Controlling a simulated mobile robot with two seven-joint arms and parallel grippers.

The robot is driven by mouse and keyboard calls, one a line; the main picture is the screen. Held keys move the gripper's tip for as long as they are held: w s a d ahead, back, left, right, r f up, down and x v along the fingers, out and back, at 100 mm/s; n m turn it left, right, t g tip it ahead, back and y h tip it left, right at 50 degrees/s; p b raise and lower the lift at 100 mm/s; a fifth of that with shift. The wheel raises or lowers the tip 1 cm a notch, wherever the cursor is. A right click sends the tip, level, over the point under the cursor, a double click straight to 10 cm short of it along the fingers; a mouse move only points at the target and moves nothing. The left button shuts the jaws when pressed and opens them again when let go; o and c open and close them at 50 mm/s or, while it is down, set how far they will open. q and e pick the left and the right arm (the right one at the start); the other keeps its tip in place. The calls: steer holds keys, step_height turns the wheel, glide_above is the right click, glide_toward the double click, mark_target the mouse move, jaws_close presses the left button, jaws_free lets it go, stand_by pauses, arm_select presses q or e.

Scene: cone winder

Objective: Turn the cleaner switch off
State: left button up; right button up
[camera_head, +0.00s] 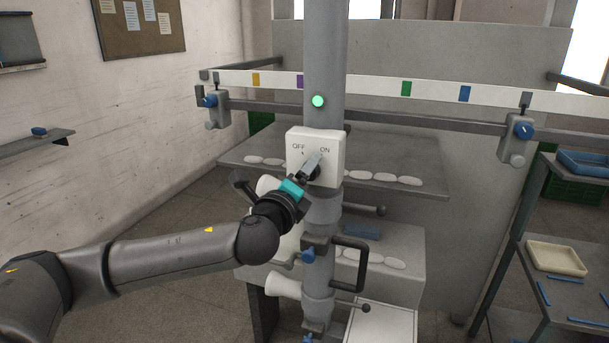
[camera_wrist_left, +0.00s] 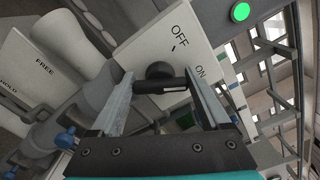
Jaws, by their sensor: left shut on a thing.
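The cleaner switch is a white box (camera_head: 300,143) on the grey column, with OFF printed at left and ON at right. Its black knob (camera_wrist_left: 158,70) shows in the left wrist view, with a dark bar handle (camera_wrist_left: 162,86) across it. The handle's white-marked end lies towards the ON side. My left gripper (camera_head: 308,172) is at the switch front, its fingers on either side of the handle and shut on it; the fingers (camera_wrist_left: 160,88) also show in the left wrist view. In the head view they hide most of the knob. My right gripper is out of view.
A green lamp (camera_head: 318,101) glows on the column above the switch. A rail (camera_head: 420,124) with blue-knobbed clamps crosses behind. Below the switch are a black handle (camera_head: 350,262) and a pale cone (camera_head: 284,285). A shelf rack with a cream tray (camera_head: 556,258) stands at right.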

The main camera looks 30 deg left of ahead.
arm_select(q)
steer(key=c, duration=0.7)
steer(key=shift+o, duration=0.2)
steer(key=shift+n, duration=0.3)
steer(key=shift+f+n+b, duration=0.1)
steer(key=shift+n+b, duration=0.55)
steer(key=shift+n, duration=0.55)
steer(key=n, duration=0.2)
steer(key=shift+n+b, duration=0.4)
steer(key=n, duration=0.2)
steer(key=shift+n, duration=0.3)
steer(key=shift+f+n, duration=0.1)
steer(key=shift+n, duration=1.7)
